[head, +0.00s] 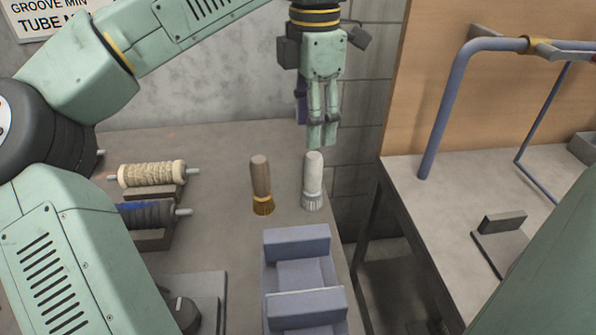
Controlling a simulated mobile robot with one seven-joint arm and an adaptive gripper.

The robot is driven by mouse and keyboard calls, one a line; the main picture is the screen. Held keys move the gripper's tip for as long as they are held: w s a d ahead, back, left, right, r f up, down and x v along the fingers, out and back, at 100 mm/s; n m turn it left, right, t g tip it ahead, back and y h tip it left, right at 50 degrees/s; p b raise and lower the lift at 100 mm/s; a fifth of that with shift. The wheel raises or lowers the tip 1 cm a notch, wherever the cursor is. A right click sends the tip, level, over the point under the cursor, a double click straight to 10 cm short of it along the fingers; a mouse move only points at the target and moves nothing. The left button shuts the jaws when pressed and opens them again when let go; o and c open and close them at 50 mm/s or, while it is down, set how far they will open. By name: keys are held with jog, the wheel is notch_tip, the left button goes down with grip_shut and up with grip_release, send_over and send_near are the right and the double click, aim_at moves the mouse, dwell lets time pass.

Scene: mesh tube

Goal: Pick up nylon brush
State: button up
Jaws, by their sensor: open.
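Two upright brushes stand on the grey bench. One brush (312,181) has a pale whitish handle and whitish bristles pointing down, which look like nylon. The other brush (261,186) has a brown handle and golden-brown bristles, and stands a little to its left. My gripper (322,144) points downward, with its fingertips just above the top of the pale brush in the head view. It is open and holds nothing. I cannot tell the exact gap in depth between the fingertips and the handle.
A blue-grey divided holder (297,242) stands in front of the brushes. Rollers on stands, one tan (152,174) and one dark (147,215), sit to the left. The bench's right edge lies close beside the pale brush, with a gap before another table (455,230).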

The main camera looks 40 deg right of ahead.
aim_at(314, 172)
jog(key=f, duration=0.3)
jog(key=f+p, duration=0.1)
jog(key=f, duration=0.2)
jog(key=s+f+p, duration=0.1)
jog(key=f, duration=0.2)
jog(key=shift+s+f, duration=0.1)
jog(key=shift+f, duration=0.3)
jog(key=shift+c, duration=0.4)
grip_shut()
